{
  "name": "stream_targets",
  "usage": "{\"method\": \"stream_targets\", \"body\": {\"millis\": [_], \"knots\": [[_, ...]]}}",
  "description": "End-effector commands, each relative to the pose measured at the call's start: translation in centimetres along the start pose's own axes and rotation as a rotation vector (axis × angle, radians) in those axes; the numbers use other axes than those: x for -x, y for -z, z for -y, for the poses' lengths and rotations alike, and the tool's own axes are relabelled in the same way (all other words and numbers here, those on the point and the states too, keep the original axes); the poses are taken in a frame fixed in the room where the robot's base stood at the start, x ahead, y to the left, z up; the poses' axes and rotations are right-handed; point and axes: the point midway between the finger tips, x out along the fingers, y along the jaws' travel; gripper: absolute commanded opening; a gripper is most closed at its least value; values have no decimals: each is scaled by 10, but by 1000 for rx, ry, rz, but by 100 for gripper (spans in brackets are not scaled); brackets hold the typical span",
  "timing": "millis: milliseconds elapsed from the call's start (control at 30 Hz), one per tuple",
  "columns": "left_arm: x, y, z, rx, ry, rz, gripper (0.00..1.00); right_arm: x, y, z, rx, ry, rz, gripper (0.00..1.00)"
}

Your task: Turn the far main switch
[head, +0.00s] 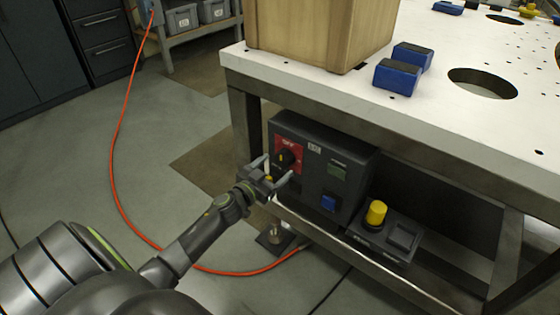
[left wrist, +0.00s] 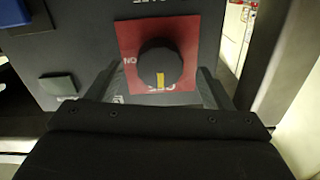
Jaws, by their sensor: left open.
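The main switch (head: 284,158) is a round black knob on a red plate (head: 290,146) at the left of the dark control box's front, below the table. In the left wrist view the knob (left wrist: 160,66) sits ahead of the fingers, its yellow mark beside the upside-down OFF lettering. My left gripper (head: 273,168) is open in front of the knob, with one finger to each side of it in the wrist view (left wrist: 163,88). I cannot tell whether a finger touches the knob. My right gripper is not in view.
The control box (head: 350,165) also has a green panel and a blue button (head: 328,203). A smaller box with a yellow knob (head: 376,213) stands to its right. The white tabletop (head: 440,110) overhangs both and carries a wooden box (head: 322,35). An orange cable (head: 120,195) crosses the floor.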

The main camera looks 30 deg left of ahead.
Motion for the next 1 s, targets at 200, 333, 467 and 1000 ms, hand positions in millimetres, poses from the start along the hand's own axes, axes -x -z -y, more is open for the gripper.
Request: {"method": "stream_targets", "body": {"millis": [200,333,467,1000], "knots": [[-25,0,0,0,-1,0,74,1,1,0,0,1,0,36],[-30,0,0,0,-1,0,74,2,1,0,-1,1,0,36],[-31,0,0,0,-1,1,74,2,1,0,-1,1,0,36],[-30,0,0,-1,0,0,29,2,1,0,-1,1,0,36]]}}
